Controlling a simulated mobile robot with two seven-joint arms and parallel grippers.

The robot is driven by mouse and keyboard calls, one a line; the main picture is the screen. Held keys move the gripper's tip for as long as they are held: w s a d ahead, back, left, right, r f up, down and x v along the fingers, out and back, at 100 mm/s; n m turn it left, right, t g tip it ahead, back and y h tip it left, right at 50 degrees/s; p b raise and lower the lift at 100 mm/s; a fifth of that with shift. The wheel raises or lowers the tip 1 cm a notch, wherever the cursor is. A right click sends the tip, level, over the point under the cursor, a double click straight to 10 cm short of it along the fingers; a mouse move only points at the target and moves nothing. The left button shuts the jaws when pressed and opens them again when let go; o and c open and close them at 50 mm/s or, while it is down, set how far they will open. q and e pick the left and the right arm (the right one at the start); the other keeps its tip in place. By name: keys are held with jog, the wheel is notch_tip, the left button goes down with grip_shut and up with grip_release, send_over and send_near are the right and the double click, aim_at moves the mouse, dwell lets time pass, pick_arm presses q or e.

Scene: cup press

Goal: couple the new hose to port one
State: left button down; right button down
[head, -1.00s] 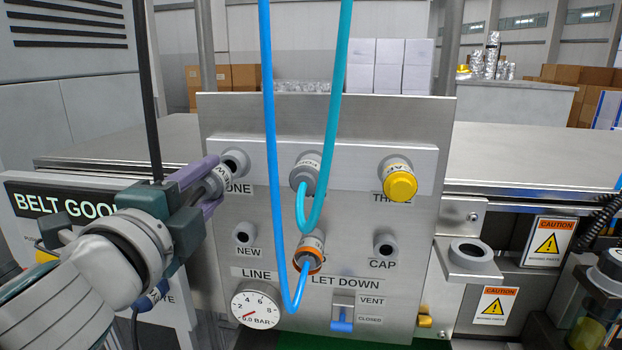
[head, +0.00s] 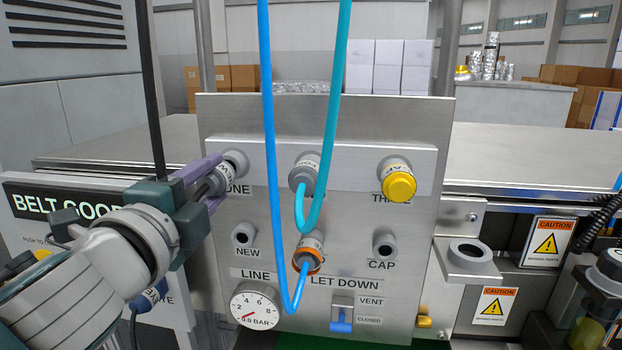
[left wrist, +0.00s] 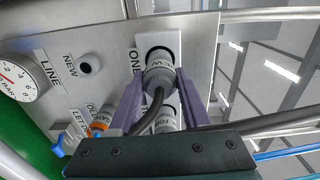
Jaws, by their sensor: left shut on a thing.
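My left gripper (head: 207,181) is shut on the grey new hose coupling (head: 222,173). The coupling's nose is at the mouth of port one (head: 238,158), at the upper left of the panel. In the left wrist view the coupling (left wrist: 159,75) sits between the purple fingers (left wrist: 158,105), its dark hose running back toward the gripper. A dark part of port one (left wrist: 158,42) shows past the coupling's front. I cannot tell how deep the coupling sits. The NEW holder (head: 243,233) is empty. My right gripper is not in view.
A teal hose (head: 328,130) hangs to the middle port's coupling (head: 304,172). A blue hose (head: 271,160) loops to an orange-ringed coupling (head: 308,255). A yellow cap (head: 399,186) covers port three. The gauge (head: 255,305) and blue vent lever (head: 341,320) are below.

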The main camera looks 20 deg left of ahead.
pick_arm(q)
jog(key=shift+x, duration=1)
jog(key=shift+c, duration=1.4)
grip_release()
jog(key=shift+s, duration=0.15)
jog(key=b+v, duration=0.2)
jog(key=v, duration=0.7)
jog(key=shift+s, duration=0.35)
jog(key=shift+d, duration=0.1)
